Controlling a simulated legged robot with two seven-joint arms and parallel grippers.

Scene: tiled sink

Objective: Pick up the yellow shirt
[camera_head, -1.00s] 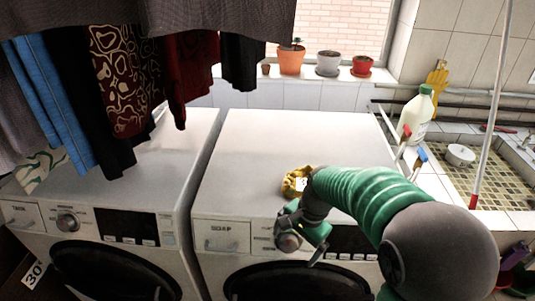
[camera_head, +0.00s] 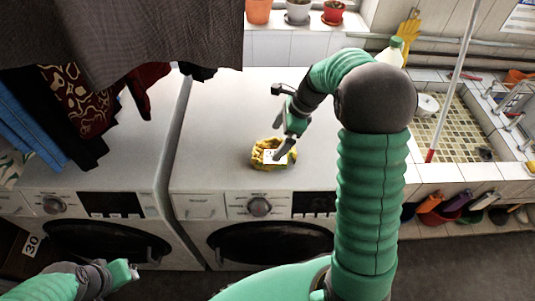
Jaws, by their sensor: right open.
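A small crumpled yellow cloth with a white patch, the only thing like a yellow shirt (camera_head: 258,155), lies on top of the right washing machine (camera_head: 225,110), near its front edge. My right gripper (camera_head: 278,124) is open above the machine, with its fingers spread wide. Its lower finger overlaps the right part of the cloth in the picture; I cannot tell whether they touch. My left gripper (camera_head: 125,273) is low at the bottom left, in front of the left machine, and its jaw opening is unclear.
Dark clothes (camera_head: 150,40) hang over the left washing machine (camera_head: 150,150). Flowerpots (camera_head: 297,10) stand on the sill. A bottle (camera_head: 392,52) and a tiled sink (camera_head: 455,130) are at the right, with a red-tipped pole (camera_head: 452,85). The right machine's top is otherwise clear.

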